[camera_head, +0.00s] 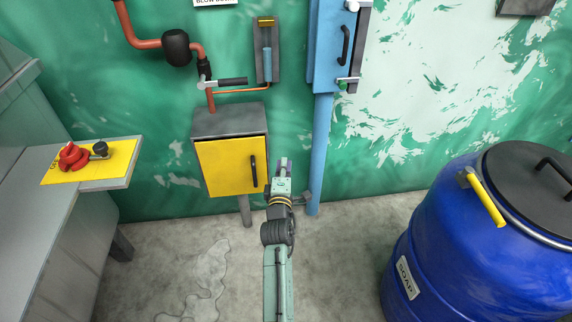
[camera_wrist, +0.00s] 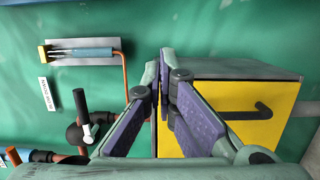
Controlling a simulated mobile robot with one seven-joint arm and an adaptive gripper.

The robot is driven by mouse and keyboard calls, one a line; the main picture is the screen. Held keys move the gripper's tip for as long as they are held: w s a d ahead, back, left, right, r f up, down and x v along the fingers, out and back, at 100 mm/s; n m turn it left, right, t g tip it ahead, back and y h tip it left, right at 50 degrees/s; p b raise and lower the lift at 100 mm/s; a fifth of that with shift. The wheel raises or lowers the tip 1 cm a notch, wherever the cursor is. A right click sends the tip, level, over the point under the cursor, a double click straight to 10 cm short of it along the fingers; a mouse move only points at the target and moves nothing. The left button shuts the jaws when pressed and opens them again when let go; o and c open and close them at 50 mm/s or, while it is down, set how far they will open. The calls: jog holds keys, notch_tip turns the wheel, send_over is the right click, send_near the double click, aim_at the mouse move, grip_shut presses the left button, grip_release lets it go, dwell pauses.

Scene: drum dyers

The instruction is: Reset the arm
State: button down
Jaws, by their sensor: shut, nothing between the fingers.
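My gripper (camera_head: 283,165) reaches forward, in front of the wall and at the right edge of a grey box with a yellow door (camera_head: 226,167). In the wrist view my gripper (camera_wrist: 164,55) has its fingers together with nothing between them. The yellow door (camera_wrist: 235,118) with its dark handle (camera_wrist: 250,111) lies behind and to the right of the fingers there. The door looks closed. In the head view its handle (camera_head: 253,171) is just left of my gripper. I cannot tell whether the fingers touch the box.
A blue drum (camera_head: 440,245) with a yellow lever stands at right. A grey bench (camera_head: 50,215) with a red-handled item (camera_head: 73,156) is at left. A blue post (camera_head: 320,150) rises right of my gripper. Red pipes (camera_head: 145,43) and a valve handle (camera_head: 232,81) are on the wall. Floor between is clear.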

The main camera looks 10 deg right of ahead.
jog(key=shift+s+d, duration=0.3)
